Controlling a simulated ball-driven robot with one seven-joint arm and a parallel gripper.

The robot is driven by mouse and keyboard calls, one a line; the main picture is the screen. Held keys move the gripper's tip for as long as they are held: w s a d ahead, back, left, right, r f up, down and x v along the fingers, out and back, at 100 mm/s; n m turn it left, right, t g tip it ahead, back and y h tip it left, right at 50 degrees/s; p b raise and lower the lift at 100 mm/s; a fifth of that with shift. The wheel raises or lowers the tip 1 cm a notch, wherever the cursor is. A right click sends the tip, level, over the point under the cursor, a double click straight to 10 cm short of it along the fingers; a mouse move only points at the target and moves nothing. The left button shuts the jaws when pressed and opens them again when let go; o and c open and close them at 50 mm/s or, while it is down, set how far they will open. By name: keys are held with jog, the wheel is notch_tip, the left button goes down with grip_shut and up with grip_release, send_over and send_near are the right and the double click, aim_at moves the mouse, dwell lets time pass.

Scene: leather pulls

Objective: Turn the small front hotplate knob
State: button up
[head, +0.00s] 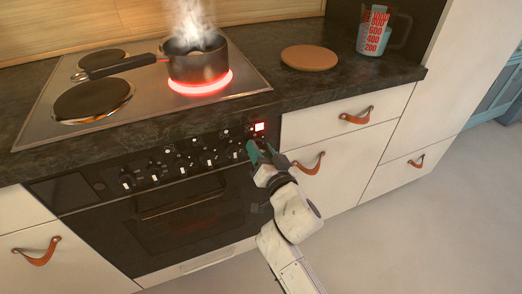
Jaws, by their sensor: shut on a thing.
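The black control panel (70,190) on the oven front carries a row of several dark knobs with white marks. One knob (208,158) shows left of my gripper. My gripper (259,149) is at the panel's right end, shut on the rightmost knob, which its fingers mostly hide. The knob's angle cannot be read. On the hob (48,115), the hotplate (201,86) under the pot glows red. The front left hotplate (93,101) is dark with an orange gleam at its near edge.
A steaming pot (198,66) stands on the glowing hotplate, its handle pointing left. A round brown board (309,57) and a measuring jug (374,32) stand on the dark counter. Drawers with leather pulls (357,115) flank the oven. The floor (430,220) at right is clear.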

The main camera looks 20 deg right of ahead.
jog(key=shift+n, duration=0.3)
jog(key=n, duration=0.7)
jog(key=n+p, duration=0.1)
jog(key=n, duration=0.7)
jog(key=n+p, duration=0.1)
jog(key=n, duration=0.7)
jog(key=shift+a+f, duration=0.25)
jog(key=shift+a, duration=0.05)
jog(key=shift+n, duration=0.3)
jog(key=o, duration=1)
jog(key=s, duration=1.1)
